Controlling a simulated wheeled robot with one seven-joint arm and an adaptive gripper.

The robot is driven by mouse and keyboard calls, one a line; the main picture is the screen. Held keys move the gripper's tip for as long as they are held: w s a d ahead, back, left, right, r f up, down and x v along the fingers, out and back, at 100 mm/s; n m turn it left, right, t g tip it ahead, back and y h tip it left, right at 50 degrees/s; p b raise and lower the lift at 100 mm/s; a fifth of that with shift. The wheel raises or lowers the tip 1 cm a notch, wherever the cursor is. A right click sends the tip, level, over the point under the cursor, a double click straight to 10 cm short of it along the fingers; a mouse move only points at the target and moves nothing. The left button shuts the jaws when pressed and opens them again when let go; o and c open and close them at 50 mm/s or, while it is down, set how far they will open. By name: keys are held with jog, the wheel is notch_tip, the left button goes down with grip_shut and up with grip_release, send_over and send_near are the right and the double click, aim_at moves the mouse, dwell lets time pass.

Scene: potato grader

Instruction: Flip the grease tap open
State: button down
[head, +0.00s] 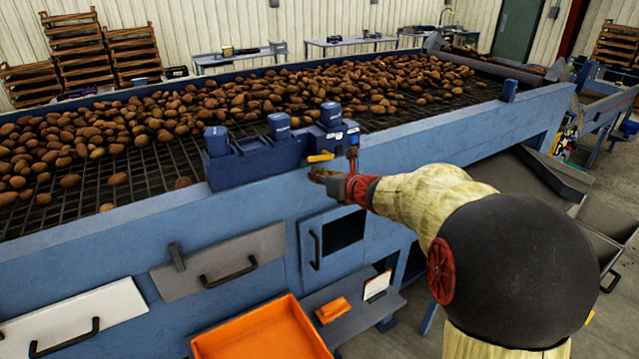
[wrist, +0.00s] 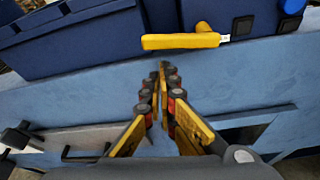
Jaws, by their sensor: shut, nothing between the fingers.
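The grease tap is a small yellow lever (head: 320,158) on the front of the dark blue unit along the grader's edge. In the wrist view the yellow lever (wrist: 182,40) lies level, its raised hub toward the right end. My gripper (head: 330,176) is just below the lever in the head view. In the wrist view my gripper (wrist: 158,68) has its yellow fingers closed together and empty, pointing at the blue panel below the lever. A gap shows between the fingertips and the lever in that view.
The dark blue unit (head: 255,165) carries several blue capped containers. The grader's bed behind it is full of potatoes (head: 250,95). Handled drawers and an orange bin (head: 262,332) are below. The blue panel (wrist: 80,95) around my fingers is bare.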

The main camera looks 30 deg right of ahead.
jog(key=shift+s+d+r, duration=0.1)
jog(key=shift+r, duration=0.55)
